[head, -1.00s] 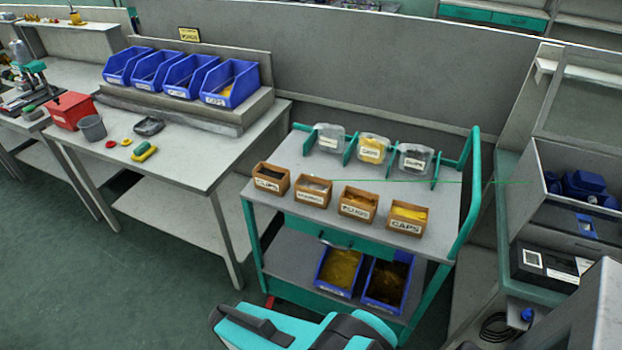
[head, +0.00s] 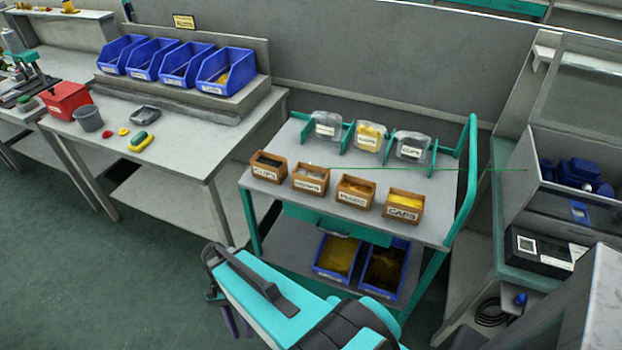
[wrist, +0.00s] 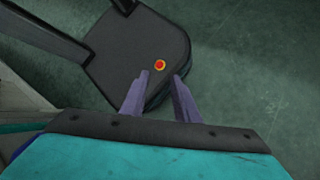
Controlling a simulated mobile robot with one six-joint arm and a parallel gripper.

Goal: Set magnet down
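My gripper shows in the wrist view (wrist: 160,92) with its two purple fingers apart and nothing visible between them. In the head view my gripper (head: 236,320) is at the lower middle, pointing down over the floor in front of the cart, partly hidden by the teal arm. I cannot make out a magnet in either view.
A cart (head: 330,212) holds several small labelled wooden boxes and clear bins, with blue bins below. Green floor lies open at lower left.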

